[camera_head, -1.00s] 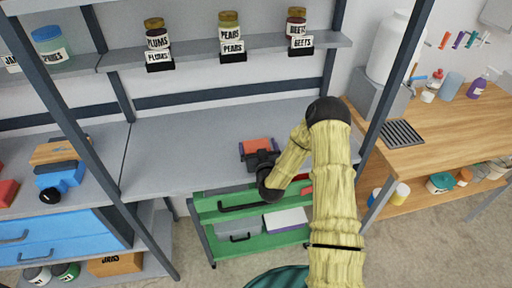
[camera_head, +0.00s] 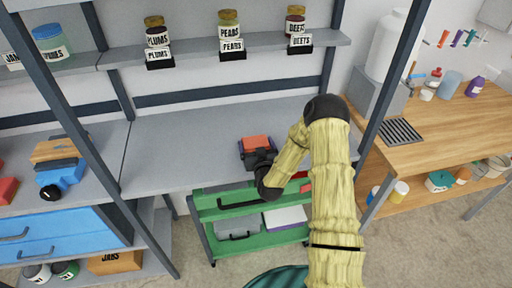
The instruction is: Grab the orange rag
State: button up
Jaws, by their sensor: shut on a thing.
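An orange rag (camera_head: 255,142) lies folded at the front part of the grey shelf surface, with a dark blue or purple layer showing under and around it. My gripper (camera_head: 258,158) is at the near edge of the rag, shut on it. The fingers are small and dark here, and my own wrist hides part of the near side of the rag. I cannot tell whether the rag is lifted off the surface.
The grey shelf (camera_head: 180,150) is bare around the rag. Labelled jars (camera_head: 230,30) stand on the shelf above. A green cart (camera_head: 225,212) stands below the front edge. A blue vehicle-like thing (camera_head: 62,178) is on the left, a wooden bench (camera_head: 450,135) on the right.

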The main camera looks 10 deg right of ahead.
jog(key=s+p, duration=0.3)
jog(key=s, duration=1.5)
jog(key=shift+r, duration=0.1)
jog(key=shift+a, duration=0.1)
dwell(0.5)
